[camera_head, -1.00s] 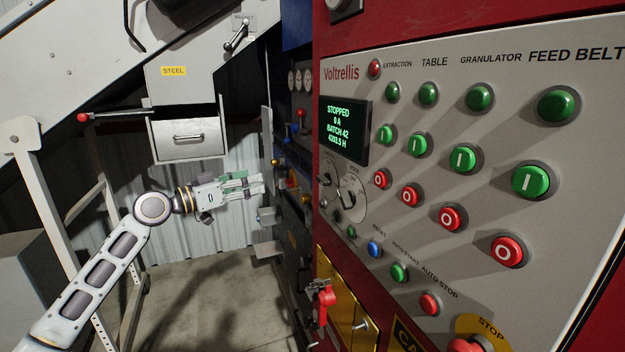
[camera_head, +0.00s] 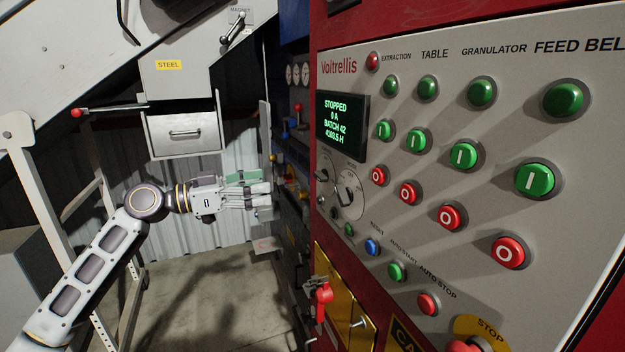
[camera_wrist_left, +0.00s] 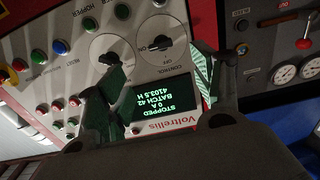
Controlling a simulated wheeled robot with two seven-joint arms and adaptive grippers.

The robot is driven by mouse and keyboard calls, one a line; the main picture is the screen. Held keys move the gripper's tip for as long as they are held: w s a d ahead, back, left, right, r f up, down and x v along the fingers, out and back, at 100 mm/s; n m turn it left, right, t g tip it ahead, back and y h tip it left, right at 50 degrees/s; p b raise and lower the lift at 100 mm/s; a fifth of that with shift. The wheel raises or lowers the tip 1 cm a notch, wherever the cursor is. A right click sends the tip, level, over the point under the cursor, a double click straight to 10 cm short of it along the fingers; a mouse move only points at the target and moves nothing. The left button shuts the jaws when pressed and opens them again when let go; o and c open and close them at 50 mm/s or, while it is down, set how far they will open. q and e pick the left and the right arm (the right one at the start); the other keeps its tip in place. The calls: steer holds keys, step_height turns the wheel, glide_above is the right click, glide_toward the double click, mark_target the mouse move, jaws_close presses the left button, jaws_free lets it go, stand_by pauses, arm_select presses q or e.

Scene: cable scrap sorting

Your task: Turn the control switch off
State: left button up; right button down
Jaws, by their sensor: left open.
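The control switch (camera_wrist_left: 160,43) is a black rotary knob on a round pale plate marked CONTROL, ON and OFF, seen in the left wrist view. Its bar lies roughly crosswise; I cannot tell its exact setting. In the head view this area of the panel (camera_head: 440,60) is small and steeply angled. My left gripper (camera_head: 260,188) is open and empty, left of the panel's near-left edge and apart from it. In the left wrist view its two fingers (camera_wrist_left: 155,68) spread below and to either side of the switch. My right gripper is not in view.
A second rotary knob (camera_head: 348,193) sits beside the switch. The display (camera_head: 343,125) reads STOPPED. Green and red buttons (camera_head: 450,218) fill the panel. A red-handled lock (camera_head: 320,292) sticks out below it. A dark gauge panel (camera_head: 293,130) stands behind. Open floor lies below my arm.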

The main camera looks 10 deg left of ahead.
arm_select(q)
steer(key=p, duration=0.2)
glide_toward(316, 178)
steer(key=shift+d, duration=0.9)
steer(key=shift+w+d+r+p, duration=0.25)
steer(key=shift+w+d+p, duration=0.35)
steer(key=shift+w+d, duration=0.4)
steer(key=shift+p+x, duration=0.7)
steer(key=shift+x, duration=1.25)
steer(key=shift+w+d+f, duration=0.1)
steer(key=shift+w+d, duration=0.15)
steer(key=shift+w, duration=0.05)
steer(key=c, duration=1)
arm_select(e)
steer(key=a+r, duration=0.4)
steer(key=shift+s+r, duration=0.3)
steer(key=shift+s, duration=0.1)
